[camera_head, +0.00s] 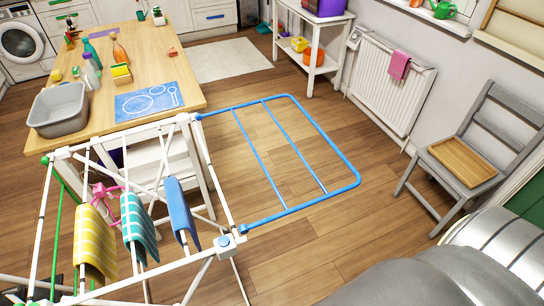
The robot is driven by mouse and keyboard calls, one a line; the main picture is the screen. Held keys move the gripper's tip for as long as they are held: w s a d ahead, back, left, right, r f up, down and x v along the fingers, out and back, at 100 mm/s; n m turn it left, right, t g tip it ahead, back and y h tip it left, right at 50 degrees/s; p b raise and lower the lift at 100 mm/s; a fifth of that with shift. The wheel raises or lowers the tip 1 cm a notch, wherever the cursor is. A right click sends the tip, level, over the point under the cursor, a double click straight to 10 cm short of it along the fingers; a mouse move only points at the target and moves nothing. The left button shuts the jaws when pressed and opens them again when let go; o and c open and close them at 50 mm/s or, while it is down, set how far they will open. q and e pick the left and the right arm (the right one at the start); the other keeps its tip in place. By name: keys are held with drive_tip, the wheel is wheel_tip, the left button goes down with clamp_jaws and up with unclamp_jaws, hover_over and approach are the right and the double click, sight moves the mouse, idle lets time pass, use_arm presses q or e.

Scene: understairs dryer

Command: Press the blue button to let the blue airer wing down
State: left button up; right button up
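The white airer (205,180) stands at the lower left. Its blue wing (325,135), a frame with cross bars, sticks out to the right over the wood floor and looks roughly level with the airer's top. The blue button (224,240) sits on a pale block at the airer's near right corner, close to the wing's near hinge end. Nothing touches the button. Neither gripper shows. A silver-grey part of my own body fills the lower right corner.
Yellow, teal and blue cloths (180,212) hang on the airer. A wooden table (185,85) with a grey tub (58,108) stands behind it. A grey chair (475,150) with a wooden tray and a radiator (390,85) are at the right. Floor beyond the wing is clear.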

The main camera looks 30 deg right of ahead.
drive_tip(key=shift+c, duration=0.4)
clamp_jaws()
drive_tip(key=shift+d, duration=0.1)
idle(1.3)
